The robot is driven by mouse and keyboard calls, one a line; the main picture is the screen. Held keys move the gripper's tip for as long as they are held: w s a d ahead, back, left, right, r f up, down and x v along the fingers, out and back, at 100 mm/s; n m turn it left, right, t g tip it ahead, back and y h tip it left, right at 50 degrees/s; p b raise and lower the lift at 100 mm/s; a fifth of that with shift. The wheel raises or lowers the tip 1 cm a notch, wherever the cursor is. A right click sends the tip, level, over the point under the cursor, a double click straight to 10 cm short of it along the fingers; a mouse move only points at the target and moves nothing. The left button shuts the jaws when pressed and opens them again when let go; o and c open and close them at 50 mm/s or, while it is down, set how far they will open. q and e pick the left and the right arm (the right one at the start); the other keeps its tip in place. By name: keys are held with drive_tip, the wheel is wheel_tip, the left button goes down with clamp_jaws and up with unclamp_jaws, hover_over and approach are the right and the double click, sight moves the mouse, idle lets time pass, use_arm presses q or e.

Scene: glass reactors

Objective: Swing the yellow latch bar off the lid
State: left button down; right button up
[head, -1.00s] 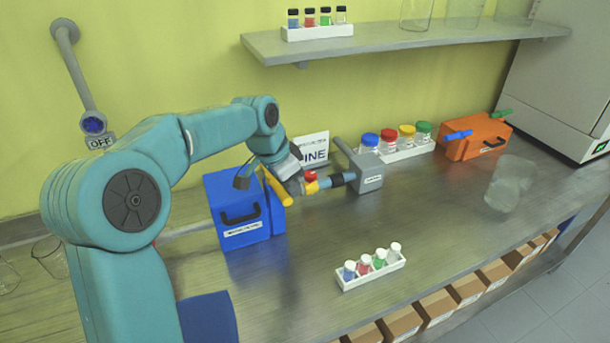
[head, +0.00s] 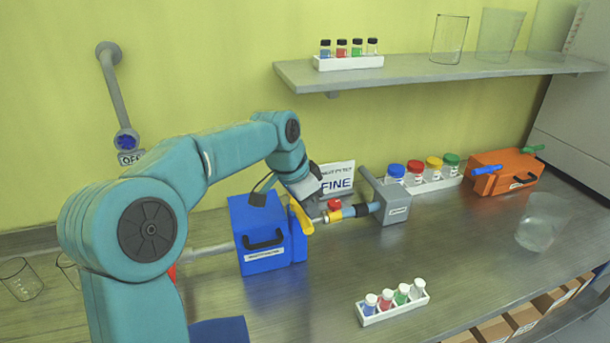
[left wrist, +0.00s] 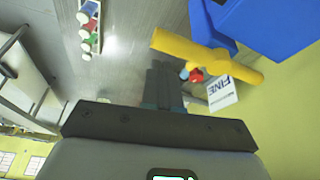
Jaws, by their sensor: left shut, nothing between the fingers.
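The blue box (head: 258,222) stands on the bench with a black handle and a white label on its front. The yellow latch bar (head: 301,216) lies slanted at its right end; in the left wrist view the bar (left wrist: 198,54) crosses in front of the blue box (left wrist: 268,22). My left gripper (head: 316,204) is beside the bar in the head view, its fingers largely hidden. In the left wrist view its dark fingers (left wrist: 163,72) are together and empty, pointing toward the bar. I cannot tell whether they touch it. My right gripper is not in view.
A grey block (head: 395,206) with a pipe and red knob (head: 334,204) is right of the box. A sign (head: 337,180) stands behind. Coloured jars (head: 415,175), an orange box (head: 502,176) and a vial rack (head: 392,306) are further right.

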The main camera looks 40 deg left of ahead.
use_arm(q)
drive_tip(key=v, duration=1.3)
drive_tip(key=shift+d+r+p, duration=0.15)
drive_tip(key=shift+r+p, duration=0.2)
drive_tip(key=shift+p, duration=0.05)
drive_tip(key=shift+s, duration=0.15)
